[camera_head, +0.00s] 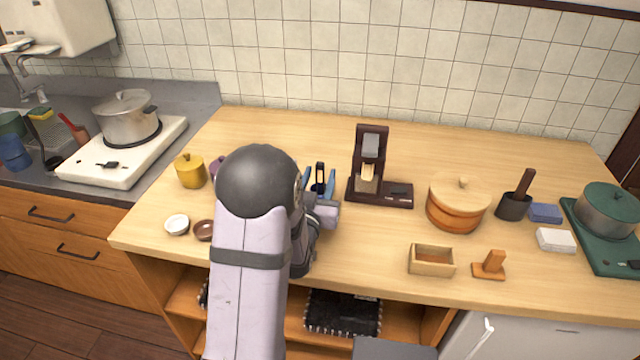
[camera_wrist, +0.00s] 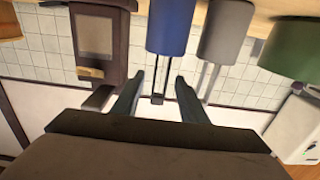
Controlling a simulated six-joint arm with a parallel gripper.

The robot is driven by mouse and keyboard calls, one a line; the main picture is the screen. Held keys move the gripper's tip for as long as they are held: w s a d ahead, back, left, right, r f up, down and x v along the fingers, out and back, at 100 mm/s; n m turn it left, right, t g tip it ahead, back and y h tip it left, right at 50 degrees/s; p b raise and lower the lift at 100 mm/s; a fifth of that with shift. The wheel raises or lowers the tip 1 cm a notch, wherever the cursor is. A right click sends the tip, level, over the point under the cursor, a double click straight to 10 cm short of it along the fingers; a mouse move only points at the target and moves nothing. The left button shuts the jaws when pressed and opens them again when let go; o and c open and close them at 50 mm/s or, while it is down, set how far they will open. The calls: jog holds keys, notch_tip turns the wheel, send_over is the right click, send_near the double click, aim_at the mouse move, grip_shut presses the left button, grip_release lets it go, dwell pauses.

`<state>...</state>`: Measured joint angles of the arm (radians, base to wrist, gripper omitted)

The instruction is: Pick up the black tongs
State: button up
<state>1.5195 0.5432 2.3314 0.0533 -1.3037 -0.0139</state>
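The black tongs (camera_head: 320,171) stand upright just ahead of my gripper (camera_head: 319,183) in the head view. The wrist view is upside down. There the tongs (camera_wrist: 158,88) show as a thin dark shape beside a blue cylindrical holder (camera_wrist: 172,26) and seem to stand in it. My gripper (camera_wrist: 158,97) is open, its two fingers spread. The tongs' end appears between the fingers in that picture, with visible gaps on both sides. I cannot tell how far ahead of the fingertips they are. My arm hides much of the holder in the head view.
A grey cylinder (camera_wrist: 227,32) with a thin utensil stands beside the blue holder. A green object (camera_wrist: 290,48) is farther right in the wrist view. A dark brown wooden stand (camera_head: 371,152) is right of my gripper. Bowls (camera_head: 177,225) and a yellow pot (camera_head: 190,171) are left.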

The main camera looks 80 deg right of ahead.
jog(key=shift+d, duration=0.6)
grip_shut()
jog(key=shift+r, duration=0.1)
